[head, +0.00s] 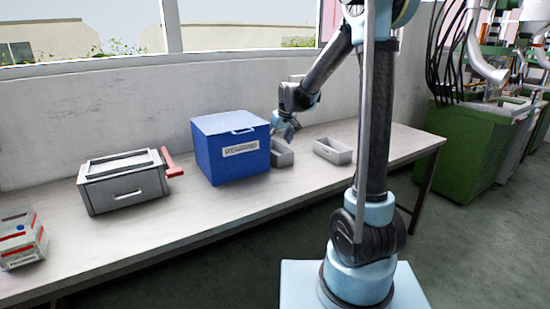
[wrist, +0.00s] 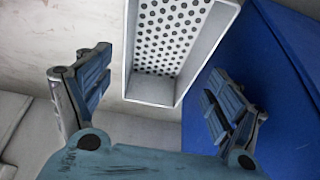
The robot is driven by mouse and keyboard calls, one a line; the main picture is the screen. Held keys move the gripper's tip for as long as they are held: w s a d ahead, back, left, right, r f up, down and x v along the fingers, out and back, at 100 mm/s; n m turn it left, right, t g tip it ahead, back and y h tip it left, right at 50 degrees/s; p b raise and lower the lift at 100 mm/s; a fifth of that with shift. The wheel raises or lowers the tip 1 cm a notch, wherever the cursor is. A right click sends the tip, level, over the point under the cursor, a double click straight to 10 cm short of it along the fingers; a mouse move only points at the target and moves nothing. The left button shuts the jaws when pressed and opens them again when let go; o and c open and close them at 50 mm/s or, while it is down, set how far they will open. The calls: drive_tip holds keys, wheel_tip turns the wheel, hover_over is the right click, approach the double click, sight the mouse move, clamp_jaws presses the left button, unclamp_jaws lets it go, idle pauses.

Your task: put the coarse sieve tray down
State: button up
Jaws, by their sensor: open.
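The coarse sieve tray, a light grey open box with a floor of large round holes, shows in the wrist view (wrist: 152,91). In the head view, a grey tray (head: 282,158) stands on the bench close to the right side of the blue box and is partly hidden by my gripper. My gripper (head: 289,136) is just above that tray. In the wrist view my gripper (wrist: 155,98) is open, with one finger on each side of the tray's near end and visible gaps between the fingers and its walls.
The blue lidded box (head: 232,165) stands close to the tray and the right finger. A second grey tray (head: 333,151) is to the right on the bench (head: 225,215). A grey drawer unit with a red handle (head: 124,185) and a small carton (head: 22,241) stand left.

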drive_tip(key=shift+x, duration=1.95)
drive_tip(key=shift+a, duration=0.1)
drive_tip(key=shift+c, duration=0.2)
drive_tip(key=c, duration=0.9)
drive_tip(key=shift+c, duration=0.2)
